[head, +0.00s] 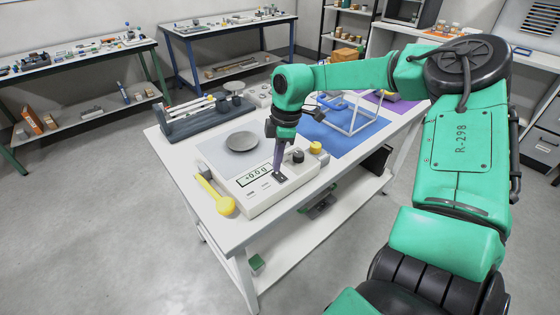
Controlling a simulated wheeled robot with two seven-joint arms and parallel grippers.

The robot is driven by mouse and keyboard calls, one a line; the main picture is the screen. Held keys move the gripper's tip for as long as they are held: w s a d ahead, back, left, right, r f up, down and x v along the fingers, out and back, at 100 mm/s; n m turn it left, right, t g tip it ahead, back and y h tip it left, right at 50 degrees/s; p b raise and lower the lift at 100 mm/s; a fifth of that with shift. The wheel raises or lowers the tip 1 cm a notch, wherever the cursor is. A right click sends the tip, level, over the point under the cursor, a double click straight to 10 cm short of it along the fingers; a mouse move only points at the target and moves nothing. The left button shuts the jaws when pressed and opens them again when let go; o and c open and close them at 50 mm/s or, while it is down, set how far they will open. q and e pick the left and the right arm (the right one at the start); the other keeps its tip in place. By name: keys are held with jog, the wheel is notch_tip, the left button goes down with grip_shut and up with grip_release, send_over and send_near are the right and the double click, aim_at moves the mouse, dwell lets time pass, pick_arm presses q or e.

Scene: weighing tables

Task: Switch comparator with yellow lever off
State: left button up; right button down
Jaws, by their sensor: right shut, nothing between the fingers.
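The comparator (262,190) is a white weighing device on the near table. It has a round grey pan (242,141) and a lit display (254,175) that seems to read +0.0 g. A yellow lever (214,194) lies along its left side, slanting toward the table's front edge. My right gripper (278,172) points down over the right part of the front panel, shut and empty. Its tips are close to a small dark part (281,177) of the panel; I cannot tell whether they touch. The gripper hides part of the panel. My left gripper is out of view.
A dark knob (297,156) and a yellow one (316,148) stand right of the gripper. Behind are a grey rack (190,124), a blue mat (340,133) and a clear-sided frame (352,118). The white table's (228,235) front left strip is clear.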

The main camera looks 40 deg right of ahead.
jog(key=shift+f+b, duration=0.6)
jog(key=shift+f, duration=0.1)
jog(key=shift+r+p, duration=2.2)
jog(key=shift+r, duration=1.4)
jog(key=shift+f, duration=0.1)
jog(key=shift+s, duration=0.1)
